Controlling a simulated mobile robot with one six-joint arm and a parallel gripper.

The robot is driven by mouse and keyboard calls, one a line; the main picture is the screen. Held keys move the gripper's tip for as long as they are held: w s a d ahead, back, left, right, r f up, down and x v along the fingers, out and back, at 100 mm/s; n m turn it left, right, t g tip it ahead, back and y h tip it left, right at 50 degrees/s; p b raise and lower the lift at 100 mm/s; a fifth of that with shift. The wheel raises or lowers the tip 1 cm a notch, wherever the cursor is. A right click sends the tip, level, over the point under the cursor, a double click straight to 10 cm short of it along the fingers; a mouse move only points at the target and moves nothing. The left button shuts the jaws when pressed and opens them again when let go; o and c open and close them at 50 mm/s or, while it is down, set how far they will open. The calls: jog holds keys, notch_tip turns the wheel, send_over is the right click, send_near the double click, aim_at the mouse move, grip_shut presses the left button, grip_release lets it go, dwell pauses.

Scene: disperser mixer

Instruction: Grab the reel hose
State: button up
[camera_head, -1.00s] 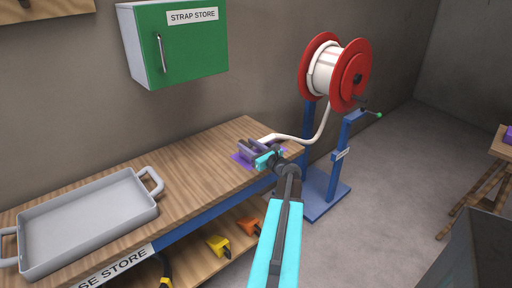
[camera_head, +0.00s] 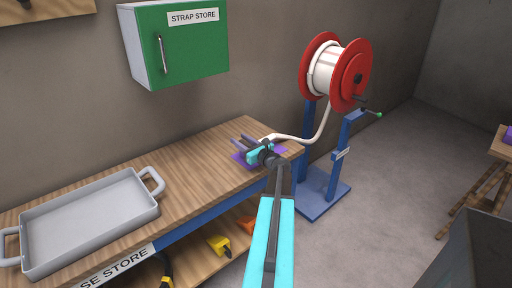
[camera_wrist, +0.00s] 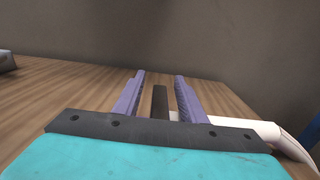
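The white reel hose (camera_head: 322,124) hangs from the red reel and bends over to the bench's right end. Its near part lies beside my gripper (camera_head: 244,142), where the end is partly hidden. In the wrist view, the hose (camera_wrist: 252,126) comes in from the right, behind the right finger. My gripper (camera_wrist: 160,96) shows two purple fingers spread apart. A dark upright bar (camera_wrist: 160,102) shows between them; I cannot tell what it belongs to. A bit of white shows between this bar and the right finger. Neither finger is visibly closed on the hose.
The red reel (camera_head: 349,78) stands on a blue frame (camera_head: 322,193) right of the bench. A grey tray (camera_head: 88,216) sits on the bench's left. A green cabinet (camera_head: 188,55) hangs above. The bench middle is clear.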

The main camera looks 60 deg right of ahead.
jog(key=shift+w+d, duration=0.1)
jog(key=shift+w, duration=0.05)
dwell(0.4)
grip_shut()
